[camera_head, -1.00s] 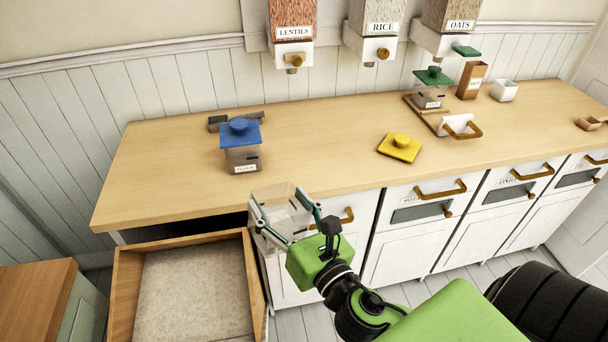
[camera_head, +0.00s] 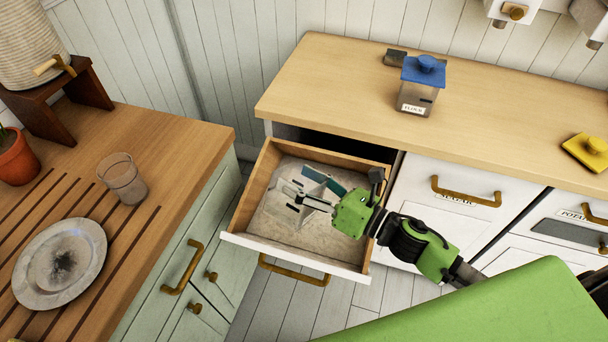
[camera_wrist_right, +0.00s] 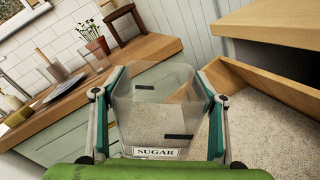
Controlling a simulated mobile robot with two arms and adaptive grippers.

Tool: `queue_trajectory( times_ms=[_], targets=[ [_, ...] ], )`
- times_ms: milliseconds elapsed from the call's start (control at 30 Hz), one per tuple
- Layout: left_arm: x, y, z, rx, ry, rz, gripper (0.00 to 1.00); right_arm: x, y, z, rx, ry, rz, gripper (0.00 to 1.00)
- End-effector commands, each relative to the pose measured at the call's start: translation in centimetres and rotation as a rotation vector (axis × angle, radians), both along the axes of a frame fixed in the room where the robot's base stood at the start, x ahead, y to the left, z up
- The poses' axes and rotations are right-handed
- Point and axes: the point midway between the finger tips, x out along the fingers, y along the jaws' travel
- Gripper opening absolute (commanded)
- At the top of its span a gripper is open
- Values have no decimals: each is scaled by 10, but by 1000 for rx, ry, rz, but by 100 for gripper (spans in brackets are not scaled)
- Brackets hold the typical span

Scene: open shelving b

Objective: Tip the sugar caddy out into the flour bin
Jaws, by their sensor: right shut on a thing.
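My right gripper (camera_head: 318,194) is shut on the clear sugar caddy (camera_head: 300,206), with one finger on each side of it. In the right wrist view the caddy (camera_wrist_right: 158,112) shows its SUGAR label, its open top and see-through walls; how much is inside I cannot tell. The caddy is over the open flour bin (camera_head: 257,177), a pulled-out wooden drawer with a white front and a pale, powdery filling. The bin also shows at the right of the wrist view (camera_wrist_right: 270,88). I cannot tell how far the caddy is tilted. My left gripper is not in view.
A blue-lidded FLOUR caddy (camera_head: 417,92) and a yellow lid (camera_head: 588,151) are on the pale counter (camera_head: 330,85). At left, a wooden worktop (camera_head: 190,143) holds a glass (camera_head: 122,178), a plate (camera_head: 60,262) and a plant pot (camera_head: 17,160).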

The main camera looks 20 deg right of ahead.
Motion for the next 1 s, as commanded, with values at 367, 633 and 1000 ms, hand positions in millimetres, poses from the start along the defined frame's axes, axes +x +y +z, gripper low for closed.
queue_trajectory(
  times_ms=[367, 633, 1000],
  targets=[
    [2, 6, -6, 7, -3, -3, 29, 6, -7, -27, 301, 250, 16, 16],
    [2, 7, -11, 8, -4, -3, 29, 9, -11, -43, 451, 373, 15, 16],
    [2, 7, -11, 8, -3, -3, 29, 10, -11, -44, 464, 385, 15, 16]
  ],
)
